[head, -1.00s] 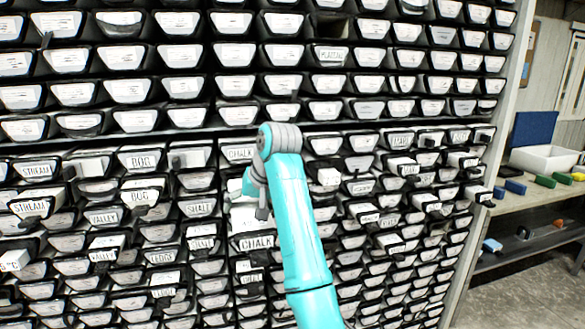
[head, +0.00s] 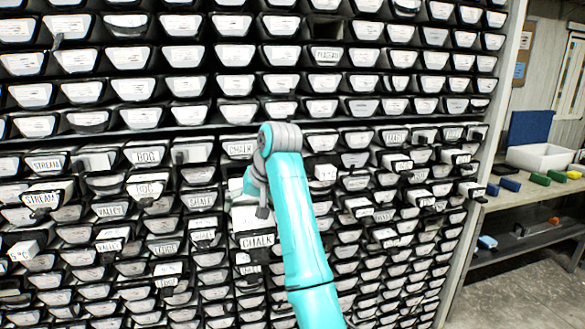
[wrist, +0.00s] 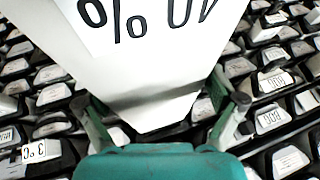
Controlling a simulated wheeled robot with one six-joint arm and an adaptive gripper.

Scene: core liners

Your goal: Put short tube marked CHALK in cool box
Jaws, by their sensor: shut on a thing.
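My gripper (wrist: 165,104) is shut on a white block-like tube (wrist: 150,50) in the wrist view. Its visible face carries large dark print, upside down and cut off by the frame, with a percent sign; no CHALK mark shows on it there. In the head view my gripper (head: 250,205) is partly hidden by my wrist, in front of the rack with pale pieces beside it. CHALK labels show on the rack above it (head: 238,148) and below it (head: 257,240). A white open box (head: 540,158), apparently the cool box, stands at right with a blue panel behind it.
The rack (head: 215,127) of dark trays fills most of the head view; several marked pieces stick out of its lower half. The bench (head: 520,196) at right holds blue (head: 510,184) and green (head: 540,179) blocks, with a shelf below. Open floor shows at lower right.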

